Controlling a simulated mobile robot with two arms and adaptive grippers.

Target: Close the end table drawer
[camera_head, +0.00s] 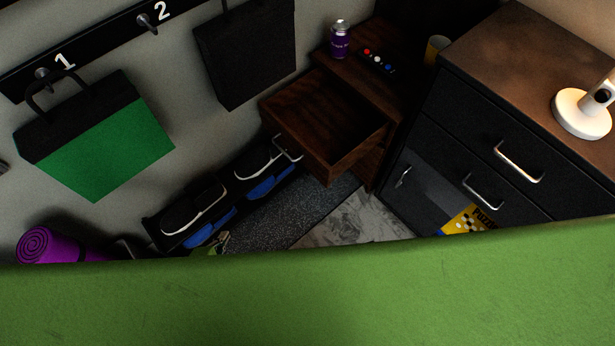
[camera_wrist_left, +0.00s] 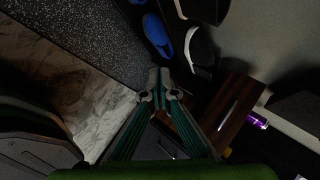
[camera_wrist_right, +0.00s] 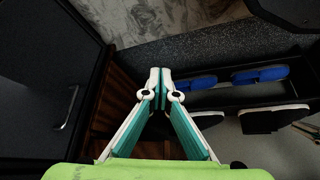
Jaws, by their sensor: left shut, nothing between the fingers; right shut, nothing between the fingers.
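The dark brown wooden end table (camera_head: 357,85) stands against the wall, and its drawer (camera_head: 312,105) is pulled open toward the shoe rack. The drawer looks empty and has a metal handle (camera_head: 287,150) on its front. Brown wood with a handle (camera_wrist_left: 228,113), apparently the drawer, shows right of my left gripper in the left wrist view. My left gripper (camera_wrist_left: 160,82) is shut and empty; it shows small in the head view (camera_head: 222,240), below the drawer and apart from it. My right gripper (camera_wrist_right: 160,76) is shut and empty, with brown wood (camera_wrist_right: 118,95) to its left.
A purple can (camera_head: 340,40) and a strip with coloured buttons (camera_head: 378,61) sit on the end table. A black cabinet (camera_head: 500,130) stands right of it. A shoe rack (camera_head: 150,226) with several shoes lies below the drawer. Bags hang on the wall.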

